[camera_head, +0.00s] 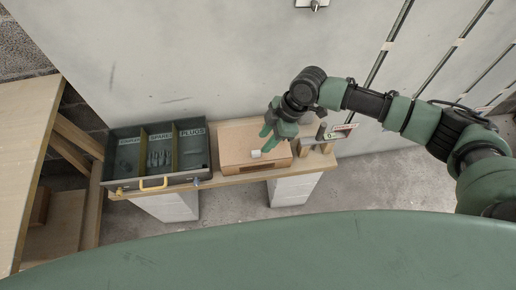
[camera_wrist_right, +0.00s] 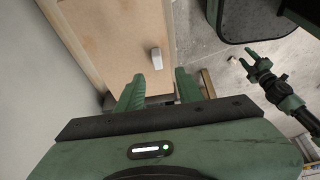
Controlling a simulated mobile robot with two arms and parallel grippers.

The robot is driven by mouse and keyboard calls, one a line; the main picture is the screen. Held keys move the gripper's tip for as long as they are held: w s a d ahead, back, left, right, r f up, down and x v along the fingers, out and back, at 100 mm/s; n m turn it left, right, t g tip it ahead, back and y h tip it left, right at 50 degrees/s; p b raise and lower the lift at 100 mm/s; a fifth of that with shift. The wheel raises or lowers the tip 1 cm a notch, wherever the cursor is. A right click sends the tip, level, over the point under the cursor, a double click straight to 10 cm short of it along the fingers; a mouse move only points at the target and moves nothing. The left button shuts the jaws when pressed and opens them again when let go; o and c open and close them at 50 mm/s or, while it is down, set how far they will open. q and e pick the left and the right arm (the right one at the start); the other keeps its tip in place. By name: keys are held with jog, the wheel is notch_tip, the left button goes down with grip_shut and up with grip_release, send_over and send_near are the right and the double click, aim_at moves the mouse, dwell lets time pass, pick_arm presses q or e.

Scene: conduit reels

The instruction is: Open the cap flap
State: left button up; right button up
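My right gripper (camera_head: 265,138) is over the wooden block on the bench, with its fingers pointing down. In the right wrist view its two green fingers (camera_wrist_right: 158,84) stand apart with nothing between them. A small white piece (camera_head: 256,154) sits on the block just beyond the fingertips; it also shows in the wrist view (camera_wrist_right: 156,58). I cannot tell whether this piece is the cap flap, and no flap is clearly recognisable. My left gripper (camera_wrist_right: 246,62) shows at the right of the wrist view, fingers apart and empty, away from the block.
The wooden block (camera_head: 236,142) lies on a narrow bench. A grey sectioned tray (camera_head: 118,183) with several small parts and a yellow handle is left of it. A small metal stand with a label (camera_head: 344,128) is to its right. A wooden table (camera_head: 22,150) stands far left.

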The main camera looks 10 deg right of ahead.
aim_at(256, 152)
jog(key=x, duration=0.7)
jog(key=shift+w+f, duration=0.2)
jog(key=shift+f, duration=0.2)
grip_shut()
dwell(1.1)
